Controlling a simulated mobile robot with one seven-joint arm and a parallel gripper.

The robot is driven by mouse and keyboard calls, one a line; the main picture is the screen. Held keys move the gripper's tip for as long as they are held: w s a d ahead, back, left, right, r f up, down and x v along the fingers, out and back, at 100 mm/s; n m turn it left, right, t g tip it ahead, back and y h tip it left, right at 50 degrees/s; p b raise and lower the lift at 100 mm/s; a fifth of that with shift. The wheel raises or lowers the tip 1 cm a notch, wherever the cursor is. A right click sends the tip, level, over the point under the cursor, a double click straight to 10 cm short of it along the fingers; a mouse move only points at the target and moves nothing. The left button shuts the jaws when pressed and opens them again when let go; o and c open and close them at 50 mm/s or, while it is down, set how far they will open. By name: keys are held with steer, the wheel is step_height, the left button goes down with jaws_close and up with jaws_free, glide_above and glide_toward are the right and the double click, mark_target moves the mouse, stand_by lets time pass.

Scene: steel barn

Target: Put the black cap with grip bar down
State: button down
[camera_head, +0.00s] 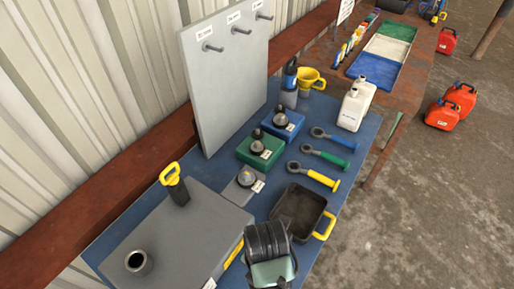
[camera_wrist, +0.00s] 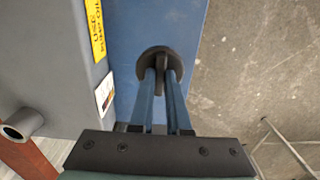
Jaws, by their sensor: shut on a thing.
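The black cap with grip bar (camera_wrist: 158,51) shows in the wrist view as a round dark disc with a raised bar. My gripper (camera_wrist: 160,73) is shut on the bar, with its blue fingers on either side. The cap is over a strip of blue tabletop (camera_wrist: 200,35), beside the grey box. I cannot tell whether it touches the table. In the head view my wrist (camera_head: 268,240) is at the near edge of the table, and it hides the fingertips and the cap.
The grey box (camera_head: 190,230) with an open pipe stub (camera_head: 138,262) stands left of my gripper. A black tray with a yellow handle (camera_head: 300,205) is close behind. Green (camera_head: 258,152) and blue (camera_head: 285,125) blocks and several ring-ended tools lie farther back. Concrete floor lies to the right.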

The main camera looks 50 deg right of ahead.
step_height(320, 180, down, 10)
steer(key=shift+s+r+p, duration=0.1)
steer(key=shift+r+p, duration=0.05)
steer(key=shift+p, duration=0.45)
steer(key=shift+f, duration=0.25)
steer(key=c, duration=0.9)
jaws_free()
steer(key=shift+r, duration=0.1)
step_height(320, 180, up, 12)
steer(key=shift+r+b, duration=0.15)
steer(key=shift+b, duration=0.35)
